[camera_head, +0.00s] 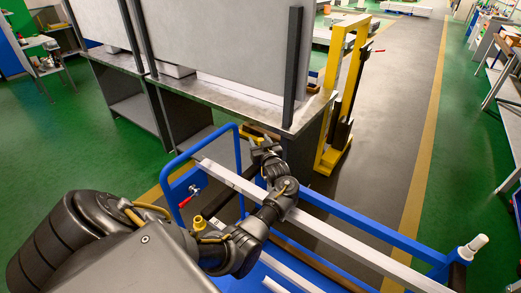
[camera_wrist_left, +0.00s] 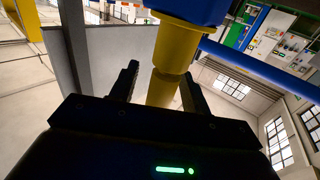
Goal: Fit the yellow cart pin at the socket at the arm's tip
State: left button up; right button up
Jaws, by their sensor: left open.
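The yellow cart pin (camera_wrist_left: 172,50) shows large in the left wrist view, hanging from a blue part (camera_wrist_left: 190,10) of the cart. Its free end reaches between the two fingers of my left gripper (camera_wrist_left: 158,88). The fingers are apart, with one on each side of the pin; I cannot tell whether either touches it. In the head view, my left gripper (camera_head: 262,150) is at the blue cart's upright frame (camera_head: 238,145), by the workbench corner, and the pin is hidden there. I cannot make out the socket clearly. My right gripper is not in view.
A long pale profile (camera_head: 345,243) lies along the blue cart beneath my left arm. A white-capped post (camera_head: 472,247) stands at the cart's right end. A red-handled clamp (camera_head: 187,198) is at its left. A metal workbench (camera_head: 222,98) and a yellow lifter (camera_head: 337,95) stand beyond.

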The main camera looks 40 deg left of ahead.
pick_arm(q)
jog(key=shift+d+r, duration=0.1)
jog(key=shift+r, duration=0.05)
jog(key=shift+c, duration=0.9)
grip_shut()
